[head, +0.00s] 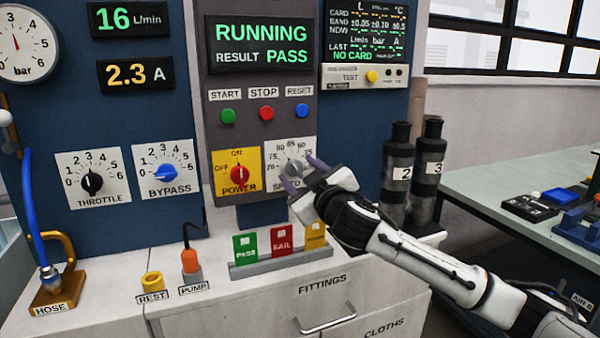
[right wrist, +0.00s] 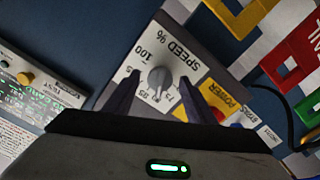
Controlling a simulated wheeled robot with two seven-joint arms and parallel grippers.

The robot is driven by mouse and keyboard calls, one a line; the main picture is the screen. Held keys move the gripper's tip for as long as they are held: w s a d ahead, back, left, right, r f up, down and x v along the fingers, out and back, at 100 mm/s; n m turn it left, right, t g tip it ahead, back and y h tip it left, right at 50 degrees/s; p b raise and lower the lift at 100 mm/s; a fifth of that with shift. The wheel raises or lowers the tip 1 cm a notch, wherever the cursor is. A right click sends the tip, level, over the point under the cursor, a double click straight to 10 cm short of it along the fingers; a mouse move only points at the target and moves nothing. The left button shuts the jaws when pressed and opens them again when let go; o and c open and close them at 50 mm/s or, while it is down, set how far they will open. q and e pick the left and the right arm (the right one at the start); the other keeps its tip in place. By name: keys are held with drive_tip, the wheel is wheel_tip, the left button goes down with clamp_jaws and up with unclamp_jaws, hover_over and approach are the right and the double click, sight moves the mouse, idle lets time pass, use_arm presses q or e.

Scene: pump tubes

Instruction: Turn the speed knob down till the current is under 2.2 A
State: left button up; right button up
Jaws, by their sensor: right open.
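The current display (head: 136,74) reads 2.3 A. The speed knob (head: 294,166) is a grey knob on a white dial plate, partly covered by my right gripper in the head view. My right gripper (head: 299,173) is open in front of this dial. In the right wrist view the speed knob (right wrist: 159,79) appears between and just beyond the two open fingers (right wrist: 163,98). I cannot tell whether a finger touches it. The knob's pointer setting is too small to read surely. My left gripper is not in view.
The red power knob (head: 239,175) on its yellow plate is close to the left of the speed dial. Green, red and yellow cards (head: 282,240) stand in a rack below. Dark numbered cylinders (head: 398,172) stand to the right. The status screen (head: 260,44) reads RUNNING and PASS.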

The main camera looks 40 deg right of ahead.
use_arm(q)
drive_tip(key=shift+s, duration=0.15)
use_arm(e)
drive_tip(key=shift+c, duration=0.4)
drive_tip(key=c, duration=0.9)
drive_tip(key=shift+n+p, duration=0.95)
drive_tip(key=shift+n, duration=0.05)
drive_tip(key=shift+c, duration=0.2)
drive_tip(key=n+p, duration=0.1)
drive_tip(key=n, duration=0.1)
drive_tip(key=shift+n+p, duration=0.3)
drive_tip(key=shift+p, duration=0.1)
drive_tip(key=shift+n+p, duration=0.3)
drive_tip(key=shift+n, duration=0.1)
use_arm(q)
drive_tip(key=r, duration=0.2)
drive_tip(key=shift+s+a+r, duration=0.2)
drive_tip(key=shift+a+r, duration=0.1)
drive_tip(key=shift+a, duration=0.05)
use_arm(e)
drive_tip(key=shift+n, duration=0.3)
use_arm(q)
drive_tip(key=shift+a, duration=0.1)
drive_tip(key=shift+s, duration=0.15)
